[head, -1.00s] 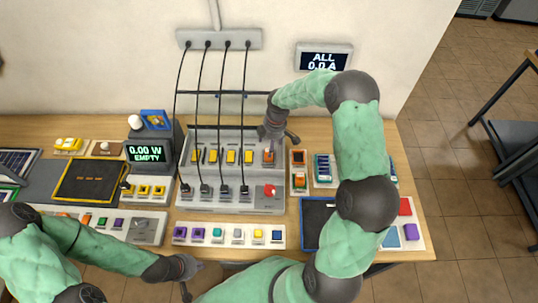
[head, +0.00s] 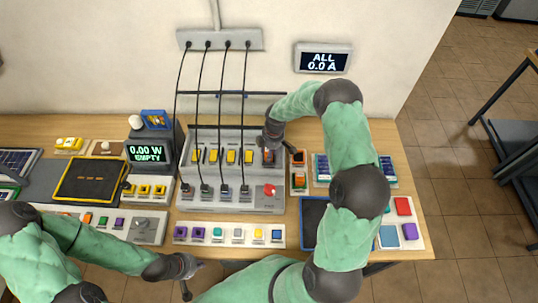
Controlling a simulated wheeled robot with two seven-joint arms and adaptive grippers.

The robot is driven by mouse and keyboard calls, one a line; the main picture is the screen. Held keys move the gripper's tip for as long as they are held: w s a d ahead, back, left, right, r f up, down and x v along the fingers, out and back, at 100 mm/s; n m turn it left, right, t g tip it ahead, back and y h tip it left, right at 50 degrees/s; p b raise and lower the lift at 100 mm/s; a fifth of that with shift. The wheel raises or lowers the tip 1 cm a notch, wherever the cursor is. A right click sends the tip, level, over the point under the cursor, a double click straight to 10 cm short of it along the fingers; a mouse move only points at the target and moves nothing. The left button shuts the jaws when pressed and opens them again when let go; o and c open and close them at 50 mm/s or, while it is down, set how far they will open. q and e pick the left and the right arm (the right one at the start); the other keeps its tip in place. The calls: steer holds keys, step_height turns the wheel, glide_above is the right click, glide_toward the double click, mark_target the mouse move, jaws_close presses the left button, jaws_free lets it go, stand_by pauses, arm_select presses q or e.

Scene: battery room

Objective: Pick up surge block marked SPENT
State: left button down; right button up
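A row of yellow blocks (head: 230,156) sits in the grey panel (head: 222,204), with an orange-brown block (head: 268,159) at the row's right end. I cannot read a SPENT mark on any block. My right gripper (head: 281,150) points down at that right end. Its fingers are spread, one over the orange-brown block and one over the orange-and-black holder (head: 299,180) to its right. The gripper partly hides the block; contact cannot be told. My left gripper (head: 191,278) is open and empty at the table's front edge.
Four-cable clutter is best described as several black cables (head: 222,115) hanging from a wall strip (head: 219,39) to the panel. A red switch (head: 269,190) is on the panel. A strip of coloured blocks (head: 229,235) lies in front; a dark tray (head: 314,212) lies right.

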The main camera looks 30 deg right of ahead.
steer(key=c, duration=0.5)
steer(key=shift+o, duration=0.2)
